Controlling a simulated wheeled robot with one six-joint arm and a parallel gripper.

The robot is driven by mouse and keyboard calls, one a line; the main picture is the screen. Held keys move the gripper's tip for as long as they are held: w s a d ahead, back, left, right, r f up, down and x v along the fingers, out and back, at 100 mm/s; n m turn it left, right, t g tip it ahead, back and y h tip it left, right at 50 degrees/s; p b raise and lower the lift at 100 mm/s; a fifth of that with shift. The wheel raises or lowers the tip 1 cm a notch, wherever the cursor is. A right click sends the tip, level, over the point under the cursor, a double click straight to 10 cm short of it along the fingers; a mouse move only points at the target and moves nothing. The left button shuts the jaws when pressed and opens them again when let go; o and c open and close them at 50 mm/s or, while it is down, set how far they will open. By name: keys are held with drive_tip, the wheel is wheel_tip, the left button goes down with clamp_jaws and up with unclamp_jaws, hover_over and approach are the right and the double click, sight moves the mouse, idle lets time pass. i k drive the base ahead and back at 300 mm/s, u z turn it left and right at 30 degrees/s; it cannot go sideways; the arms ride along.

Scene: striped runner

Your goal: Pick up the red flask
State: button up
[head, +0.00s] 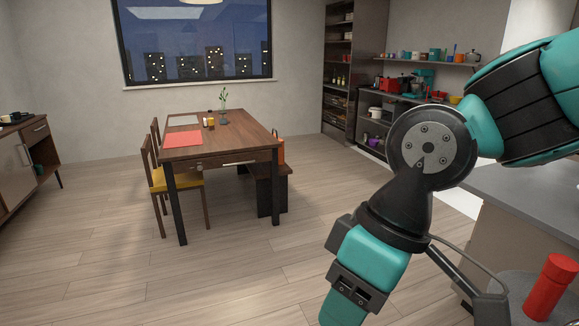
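A red flask-like cylinder (549,287) with a darker red cap stands at the bottom right. It is on a grey surface (516,284), and its lower end is close to the picture's bottom edge. It leans to the right in the picture. My teal and black arm reaches in from the right and bends down to the left of it, with clear space between the arm links and the flask. The arm runs out of the bottom edge, and my gripper's fingertips do not show.
A grey counter (525,190) stands behind the flask at right. Further off is a wooden table (236,138) with a red mat (183,138), chairs and a bench; an orange-red bottle (281,151) is by the bench. The wooden floor (250,270) at centre and left is clear.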

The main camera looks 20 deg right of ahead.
sight(545, 293)
drive_tip(key=z, duration=0.85)
drive_tip(key=i, duration=0.9)
drive_tip(key=z, duration=0.95)
